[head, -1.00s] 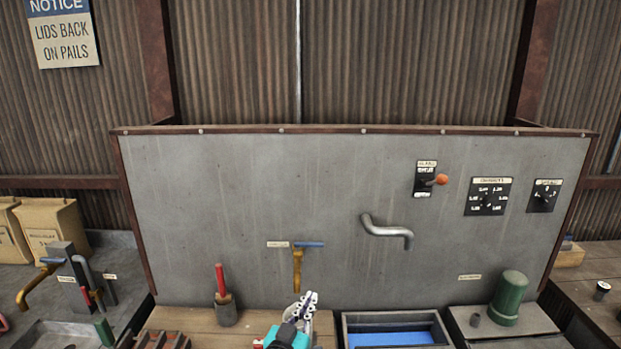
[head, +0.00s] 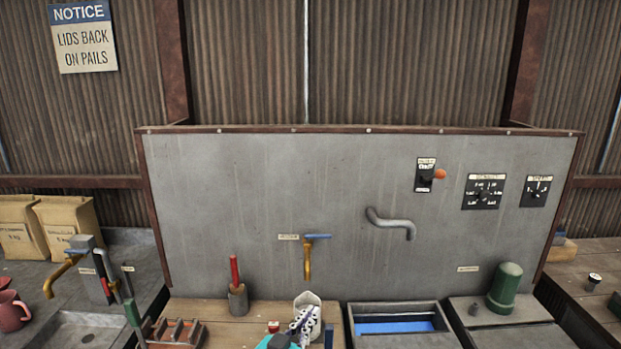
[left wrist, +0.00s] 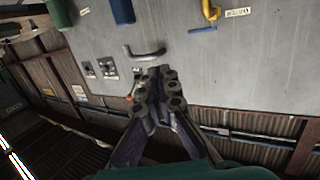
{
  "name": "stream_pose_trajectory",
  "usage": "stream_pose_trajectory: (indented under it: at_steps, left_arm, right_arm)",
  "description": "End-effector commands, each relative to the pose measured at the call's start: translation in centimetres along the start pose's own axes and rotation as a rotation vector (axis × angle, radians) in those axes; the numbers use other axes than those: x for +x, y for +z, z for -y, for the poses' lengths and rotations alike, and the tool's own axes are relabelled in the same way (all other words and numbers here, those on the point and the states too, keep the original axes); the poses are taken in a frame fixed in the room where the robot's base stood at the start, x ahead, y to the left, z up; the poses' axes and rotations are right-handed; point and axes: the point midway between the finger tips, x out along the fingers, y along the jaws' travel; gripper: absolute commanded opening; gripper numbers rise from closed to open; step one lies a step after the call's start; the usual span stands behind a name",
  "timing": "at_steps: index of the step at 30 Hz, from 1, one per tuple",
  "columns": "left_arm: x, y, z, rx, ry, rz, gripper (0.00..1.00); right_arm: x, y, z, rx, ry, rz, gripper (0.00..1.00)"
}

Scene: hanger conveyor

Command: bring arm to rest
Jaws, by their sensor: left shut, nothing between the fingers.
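My left gripper (head: 308,310) shows at the bottom middle of the head view, above the wooden bench in front of the grey panel. In the left wrist view its dark fingers (left wrist: 160,80) lie close together, shut and empty. That view shows the panel upside down, with the fingers over it below the bent grey pipe (left wrist: 143,52). My right gripper is in neither view.
The grey panel (head: 260,190) carries a yellow tap (head: 307,262), an orange-knobbed switch (head: 425,175) and dials (head: 484,191). A pot with a red-handled tool (head: 237,300), a blue-filled basin (head: 395,325) and a green canister (head: 505,288) stand below. A white cup-like thing (head: 306,298) is behind my gripper.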

Motion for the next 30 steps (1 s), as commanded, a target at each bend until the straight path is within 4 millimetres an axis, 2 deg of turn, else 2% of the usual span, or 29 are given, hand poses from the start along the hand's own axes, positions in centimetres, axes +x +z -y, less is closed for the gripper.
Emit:
stream_pose_trajectory:
  at_steps: [5, 8, 11, 15, 18, 21, 25, 30]
  left_arm:
    - [-2.7, 1.6, -0.4, -0.014, 0.041, 0.113, 0.00]
    - [-5.1, 3.5, -0.3, -0.033, 0.047, 0.224, 0.00]
    - [-9.0, 6.8, 0.6, -0.071, 0.009, 0.393, 0.00]
    - [-16.1, 12.0, 3.3, -0.143, -0.151, 0.647, 0.00]
    - [-20.2, 14.2, 5.2, -0.186, -0.278, 0.764, 0.00]
    - [-22.9, 15.4, 6.5, -0.212, -0.368, 0.825, 0.00]
    - [-24.2, 15.8, 7.1, -0.225, -0.418, 0.853, 0.00]
    - [-24.3, 15.8, 7.2, -0.226, -0.421, 0.854, 0.00]
  right_arm:
    - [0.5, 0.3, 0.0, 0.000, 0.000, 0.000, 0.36]
    - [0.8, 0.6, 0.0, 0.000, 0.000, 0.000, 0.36]
    - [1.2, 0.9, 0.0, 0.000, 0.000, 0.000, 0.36]
    - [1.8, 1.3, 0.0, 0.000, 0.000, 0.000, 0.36]
    - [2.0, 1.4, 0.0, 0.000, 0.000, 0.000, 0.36]
    - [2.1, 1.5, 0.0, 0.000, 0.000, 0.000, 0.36]
    - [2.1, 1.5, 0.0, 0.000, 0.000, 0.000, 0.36]
    - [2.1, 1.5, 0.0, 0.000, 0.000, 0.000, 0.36]
